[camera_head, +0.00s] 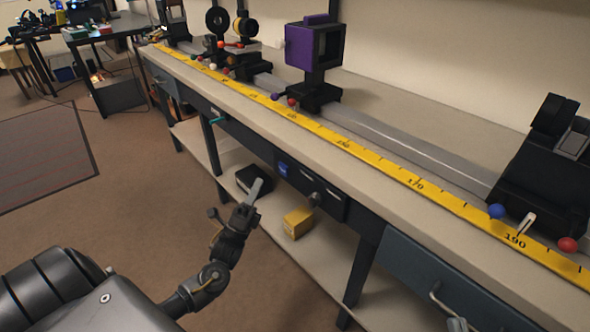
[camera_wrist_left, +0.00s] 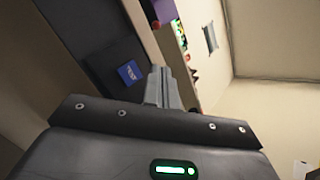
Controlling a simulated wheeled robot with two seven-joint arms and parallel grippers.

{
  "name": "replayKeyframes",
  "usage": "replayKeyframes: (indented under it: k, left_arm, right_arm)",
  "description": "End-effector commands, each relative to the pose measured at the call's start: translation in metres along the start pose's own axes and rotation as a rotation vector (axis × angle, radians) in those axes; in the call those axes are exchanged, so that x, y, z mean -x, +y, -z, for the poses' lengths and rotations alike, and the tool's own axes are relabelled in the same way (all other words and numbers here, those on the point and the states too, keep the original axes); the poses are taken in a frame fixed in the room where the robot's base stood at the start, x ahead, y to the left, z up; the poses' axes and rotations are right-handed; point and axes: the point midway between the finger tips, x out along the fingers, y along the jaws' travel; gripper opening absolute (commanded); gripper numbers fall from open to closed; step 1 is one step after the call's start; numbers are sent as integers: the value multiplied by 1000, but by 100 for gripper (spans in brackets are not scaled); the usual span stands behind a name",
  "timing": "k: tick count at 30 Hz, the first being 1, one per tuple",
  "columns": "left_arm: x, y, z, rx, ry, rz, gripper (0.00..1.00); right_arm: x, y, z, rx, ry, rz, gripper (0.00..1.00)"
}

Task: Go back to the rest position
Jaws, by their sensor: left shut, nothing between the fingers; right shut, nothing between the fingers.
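My left gripper (camera_head: 257,188) is in front of the workbench, below the level of its top. Its fingers are together with nothing between them. In the left wrist view the shut fingers (camera_wrist_left: 160,85) point towards the bench front, near a blue label (camera_wrist_left: 130,73). What looks like the tip of my right gripper (camera_head: 458,324) just shows at the bottom edge of the head view, by a drawer handle. It is shut, and the rest of it is out of frame.
The workbench (camera_head: 400,215) carries a rail with a yellow scale (camera_head: 345,148), a purple-framed holder (camera_head: 313,45) and a black mount (camera_head: 545,175). A yellow box (camera_head: 297,222) and a black box (camera_head: 250,178) are on the lower shelf. Open floor (camera_head: 120,215) lies left of the bench.

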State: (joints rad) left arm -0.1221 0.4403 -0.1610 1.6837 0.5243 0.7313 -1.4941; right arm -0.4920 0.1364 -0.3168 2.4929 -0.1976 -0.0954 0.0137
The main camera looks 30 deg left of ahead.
Motion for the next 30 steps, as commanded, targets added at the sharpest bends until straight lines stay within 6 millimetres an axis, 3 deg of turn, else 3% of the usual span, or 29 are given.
replayKeyframes:
  k: [15,19,23,25,29,30]
  left_arm:
    - [0,0,0,2,0,-2,0]
    - [0,6,4,56,11,-73,0]
    - [15,29,17,212,28,-281,0]
    - [38,50,30,331,26,-448,0]
    - [119,90,56,570,-35,-815,0]
    - [148,97,64,637,-69,-927,0]
  right_arm:
    - [0,0,0,0,-2,0,0]
    - [-4,1,-14,-5,-62,4,0]
    - [-5,3,-64,-22,-232,9,0]
    - [4,10,-107,-36,-363,-2,0]
    - [48,25,-199,-69,-643,-59,0]
    - [67,29,-224,-79,-727,-79,0]
